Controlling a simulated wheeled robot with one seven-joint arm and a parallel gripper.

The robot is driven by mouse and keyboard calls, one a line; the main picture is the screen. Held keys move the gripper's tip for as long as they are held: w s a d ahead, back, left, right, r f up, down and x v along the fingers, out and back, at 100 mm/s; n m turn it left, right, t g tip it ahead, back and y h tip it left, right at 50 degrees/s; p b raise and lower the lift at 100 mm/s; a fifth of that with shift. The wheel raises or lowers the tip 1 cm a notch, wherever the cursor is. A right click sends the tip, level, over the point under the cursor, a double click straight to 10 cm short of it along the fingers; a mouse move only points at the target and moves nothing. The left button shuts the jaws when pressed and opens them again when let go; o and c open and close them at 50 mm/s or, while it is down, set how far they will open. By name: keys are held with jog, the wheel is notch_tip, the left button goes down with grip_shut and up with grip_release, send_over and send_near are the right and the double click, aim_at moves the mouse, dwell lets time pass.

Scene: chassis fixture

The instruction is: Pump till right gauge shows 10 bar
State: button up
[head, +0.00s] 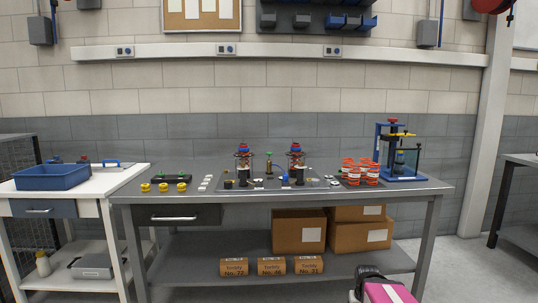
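A grey fixture plate (268,187) lies on the middle of the workbench. Two similar upright assemblies with red and blue tops stand on it, the left one (244,153) and the right one (296,153). A thin upright part with a dark green top (269,160) stands between them. Small black and white parts sit at the front of each assembly. I cannot tell which part is the right gauge or the pump, and no gauge reading is legible. A pink and black part of my arm shows at the bottom right. My gripper cannot be made out.
A blue-framed press (402,150) stands at the right end. A white table with a blue bin (52,177) adjoins the left. Cardboard boxes (299,231) sit below.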

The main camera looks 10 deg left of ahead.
jog(key=shift+c, duration=0.2)
grip_shut()
dwell(1.6)
